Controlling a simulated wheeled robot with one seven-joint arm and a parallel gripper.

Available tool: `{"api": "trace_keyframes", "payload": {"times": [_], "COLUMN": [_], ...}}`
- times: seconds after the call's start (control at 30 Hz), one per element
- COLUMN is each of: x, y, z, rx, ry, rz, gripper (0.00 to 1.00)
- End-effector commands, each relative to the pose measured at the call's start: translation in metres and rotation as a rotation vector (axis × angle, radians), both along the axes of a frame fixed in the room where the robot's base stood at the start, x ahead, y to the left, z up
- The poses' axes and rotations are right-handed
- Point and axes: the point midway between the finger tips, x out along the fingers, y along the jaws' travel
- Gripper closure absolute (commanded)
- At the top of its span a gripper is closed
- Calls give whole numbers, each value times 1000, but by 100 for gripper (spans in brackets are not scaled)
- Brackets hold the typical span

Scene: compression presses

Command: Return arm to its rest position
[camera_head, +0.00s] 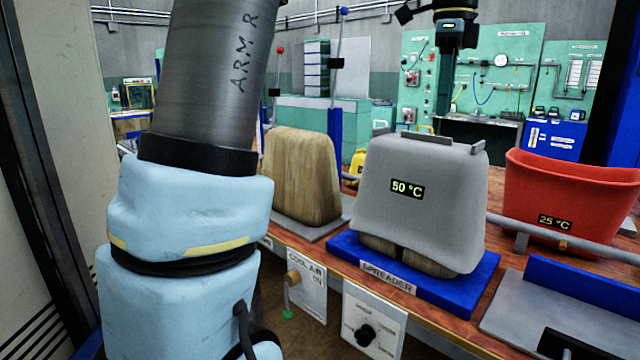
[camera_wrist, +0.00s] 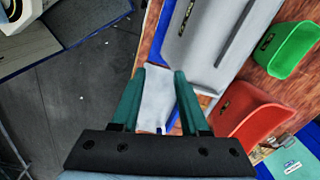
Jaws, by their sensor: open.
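My arm (camera_head: 190,215) stands at the left of the head view, a dark grey link marked "ARM R" above light blue padded parts. My gripper is outside the head view. In the wrist view my gripper (camera_wrist: 158,75) shows two green fingers, spread apart with nothing between them. Behind the fingers lie the bench edge and a pale grey plate (camera_wrist: 157,98). The fingers appear apart from the things on the bench, though the exact height is hard to tell.
A grey cover reading 50 °C (camera_head: 425,205) sits over a wooden form on the blue spreader base (camera_head: 345,250). A bare wooden form (camera_head: 300,175), a red bin reading 25 °C (camera_head: 560,195) and a green bin (camera_wrist: 285,50) are nearby. Dark floor (camera_wrist: 80,95) lies open left of the bench.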

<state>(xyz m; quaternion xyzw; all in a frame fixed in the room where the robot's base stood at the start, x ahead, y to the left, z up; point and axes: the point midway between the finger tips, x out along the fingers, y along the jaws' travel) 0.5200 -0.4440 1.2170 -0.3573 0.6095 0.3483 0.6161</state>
Motion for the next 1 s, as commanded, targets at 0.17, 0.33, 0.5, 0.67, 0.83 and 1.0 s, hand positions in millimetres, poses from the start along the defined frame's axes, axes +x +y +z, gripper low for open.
{"api": "trace_keyframes", "payload": {"times": [0.17,0.33,0.5,0.67,0.83,1.0], "x": [14,27,29,4,-35,-58], "y": [25,61,127,203,257,279], "z": [-34,-79,-145,-213,-259,-278], "rx": [-3,-16,-41,-84,-130,-156], "ry": [-5,-16,-28,-42,-51,-56], "rz": [197,465,887,1380,1782,1971], "gripper": [55,55,55,55,55,55]}}
